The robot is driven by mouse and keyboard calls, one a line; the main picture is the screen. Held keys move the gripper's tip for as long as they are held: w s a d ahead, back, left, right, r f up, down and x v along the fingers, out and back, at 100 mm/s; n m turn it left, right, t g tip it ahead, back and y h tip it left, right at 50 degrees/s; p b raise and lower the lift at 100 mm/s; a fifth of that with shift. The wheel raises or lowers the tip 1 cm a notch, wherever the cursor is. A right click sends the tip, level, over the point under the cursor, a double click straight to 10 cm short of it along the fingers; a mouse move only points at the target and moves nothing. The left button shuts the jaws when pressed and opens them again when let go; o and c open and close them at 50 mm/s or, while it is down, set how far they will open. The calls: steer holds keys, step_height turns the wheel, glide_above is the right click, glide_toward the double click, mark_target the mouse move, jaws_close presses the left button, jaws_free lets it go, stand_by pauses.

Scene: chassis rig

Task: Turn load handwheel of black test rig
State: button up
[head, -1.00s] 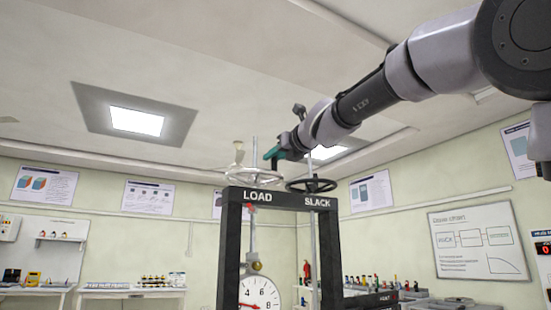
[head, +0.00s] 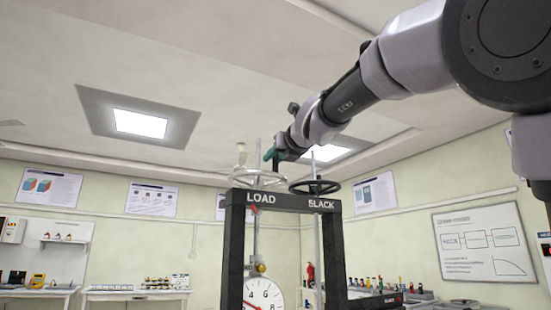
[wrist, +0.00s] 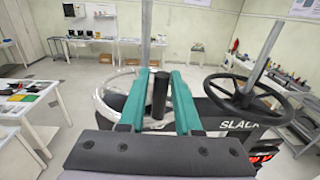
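The black test rig (head: 233,240) stands ahead, with a pale metal wheel above the word LOAD and a black wheel above SLACK. The load handwheel (head: 258,178) also shows behind my left finger in the wrist view (wrist: 108,97). My gripper (head: 270,155) is over the right side of that wheel. In the wrist view its two green fingers (wrist: 160,95) stand on either side of a black upright handle (wrist: 159,96), with narrow gaps showing. The gripper appears open around the handle. The handle's lower end is hidden by the gripper body.
The black slack handwheel (head: 314,187) is close to the right of my gripper. Metal posts rise through both wheels. A round dial (head: 263,296) hangs inside the rig frame. Benches (wrist: 35,112) stand along the left, with floor between them and the rig.

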steer(key=shift+o, duration=0.6)
steer(key=v, duration=1)
steer(key=shift+s, duration=0.4)
steer(key=shift+d, duration=0.1)
steer(key=s+d+f+n+g+h, duration=0.1)
steer(key=s+d+f+n+g, duration=0.1)
steer(key=d+f+n, duration=0.4)
steer(key=s+d+f+n+g+h, duration=0.2)
steer(key=d+f+n+g, duration=0.2)
steer(key=d+f+n, duration=0.3)
steer(key=s+d+f+n+g+h, duration=0.2)
steer(key=d+f+n, duration=0.5)
steer(key=f+n, duration=0.7)
step_height(320, 180, down, 11)
steer(key=shift+s+f+g, duration=0.1)
steer(key=shift+s+g, duration=0.2)
steer(key=shift+g, duration=0.4)
steer(key=shift+d, duration=0.15)
steer(key=shift+c, duration=0.4)
stand_by(1.1)
